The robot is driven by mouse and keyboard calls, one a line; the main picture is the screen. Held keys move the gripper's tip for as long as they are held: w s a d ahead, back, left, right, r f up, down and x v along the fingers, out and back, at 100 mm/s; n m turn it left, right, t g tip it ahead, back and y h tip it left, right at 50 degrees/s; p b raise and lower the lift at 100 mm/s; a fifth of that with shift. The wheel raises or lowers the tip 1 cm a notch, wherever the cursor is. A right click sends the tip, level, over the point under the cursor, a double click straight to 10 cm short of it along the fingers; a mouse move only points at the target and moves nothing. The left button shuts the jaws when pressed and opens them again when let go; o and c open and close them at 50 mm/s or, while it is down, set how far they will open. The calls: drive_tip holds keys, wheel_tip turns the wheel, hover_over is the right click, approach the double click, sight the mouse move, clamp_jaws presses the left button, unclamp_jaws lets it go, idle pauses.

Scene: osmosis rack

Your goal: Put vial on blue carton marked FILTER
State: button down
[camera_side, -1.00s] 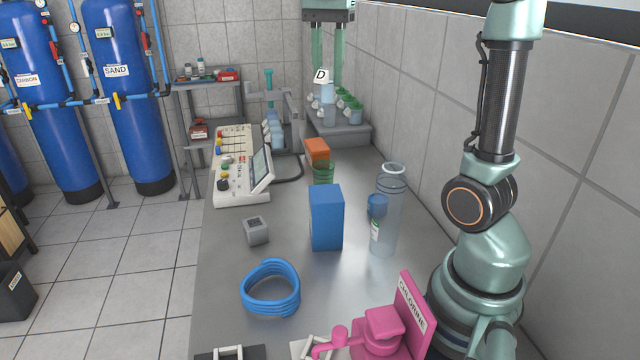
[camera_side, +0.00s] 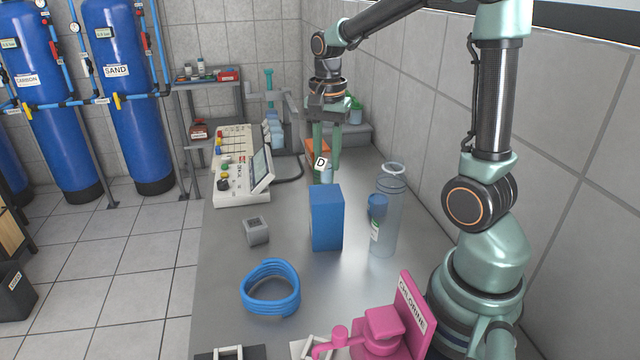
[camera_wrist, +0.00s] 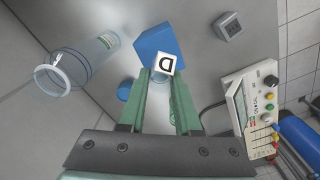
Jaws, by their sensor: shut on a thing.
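The vial (camera_side: 327,174), pale blue with a white tag lettered D, hangs between the fingers of my gripper (camera_side: 327,158), which is shut on it. In the side view the vial is just beyond the top of the blue carton (camera_side: 326,220), whose top hides its lower end. The carton stands upright on the bench; I cannot read a FILTER mark on it. In the wrist view the D tag (camera_wrist: 165,63) shows at the fingertips and overlaps the carton (camera_wrist: 160,43). I cannot tell the gap between vial and carton.
A tall clear cylinder (camera_side: 386,225) and a blue cup (camera_side: 377,205) stand right of the carton. An orange box (camera_side: 315,147) is behind my gripper. A control console (camera_side: 242,165), grey block (camera_side: 256,231), blue hose coil (camera_side: 270,289) and pink CHLORINE device (camera_side: 385,330) are also on the bench.

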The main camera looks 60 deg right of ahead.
drive_tip(key=shift+f, duration=1.25)
drive_tip(key=shift+f, duration=0.1)
drive_tip(key=c, duration=0.6)
unclamp_jaws()
